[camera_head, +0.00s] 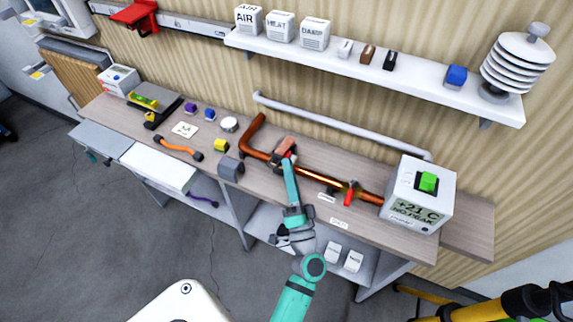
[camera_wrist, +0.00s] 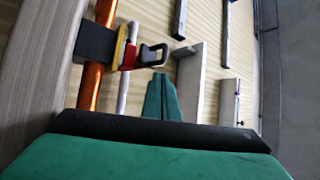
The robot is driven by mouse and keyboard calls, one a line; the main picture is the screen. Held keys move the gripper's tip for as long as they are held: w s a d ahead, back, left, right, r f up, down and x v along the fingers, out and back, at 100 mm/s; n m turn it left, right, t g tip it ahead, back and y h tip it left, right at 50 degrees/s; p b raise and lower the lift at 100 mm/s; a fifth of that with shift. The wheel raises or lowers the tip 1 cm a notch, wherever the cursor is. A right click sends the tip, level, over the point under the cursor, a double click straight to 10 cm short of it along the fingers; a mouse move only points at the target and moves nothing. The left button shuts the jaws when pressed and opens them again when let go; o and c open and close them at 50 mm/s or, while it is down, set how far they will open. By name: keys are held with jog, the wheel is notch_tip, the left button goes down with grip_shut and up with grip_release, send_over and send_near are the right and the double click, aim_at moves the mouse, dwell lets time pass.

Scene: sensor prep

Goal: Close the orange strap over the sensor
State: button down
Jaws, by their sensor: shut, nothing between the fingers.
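My gripper (camera_head: 288,163) is shut and empty, its teal fingers beside a small block with a red part (camera_head: 286,147) on the copper pipe (camera_head: 315,179). In the wrist view, the shut fingers (camera_wrist: 160,98) are just below a black loop (camera_wrist: 152,55). The loop projects from a red piece by a dark block (camera_wrist: 96,43) with a yellow edge, at the orange-lit pipe (camera_wrist: 91,88). I cannot tell for sure which part is the sensor. An orange strap-like piece with dark ends (camera_head: 178,146) lies on the bench at left.
The white box with a green button (camera_head: 428,182) stands at the right end of the bench (camera_head: 455,238). A red-handled valve (camera_head: 350,194) sits on the pipe. A shelf (camera_head: 330,62) hangs above.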

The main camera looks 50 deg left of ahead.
jog(key=v, duration=0.9)
jog(key=shift+s, duration=0.3)
